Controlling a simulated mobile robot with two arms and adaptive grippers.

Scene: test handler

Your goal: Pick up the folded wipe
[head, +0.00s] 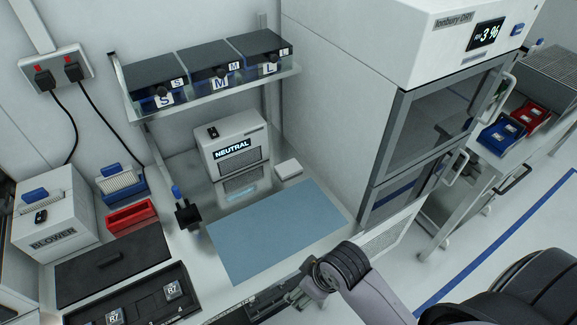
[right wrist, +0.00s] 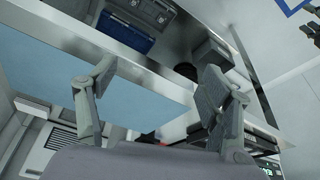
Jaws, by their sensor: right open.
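The folded wipe (head: 288,169) looks like a small flat white block. It lies on the bench between the back edge of the blue mat (head: 275,232) and the cabinet, right of the NEUTRAL unit. In the right wrist view a pale block, probably the wipe (right wrist: 32,106), shows at the left by the mat's edge. My right gripper (head: 290,297) is at the bench's front edge, well apart from the wipe. In the right wrist view its two fingers (right wrist: 155,90) are spread with nothing between them. My left gripper is not in view.
The NEUTRAL unit (head: 231,147) stands beside the wipe, under a shelf (head: 205,97) with lidded bins. A tall white cabinet (head: 335,110) rises close on the right. A black holder (head: 187,214) stands left of the mat. The mat is bare.

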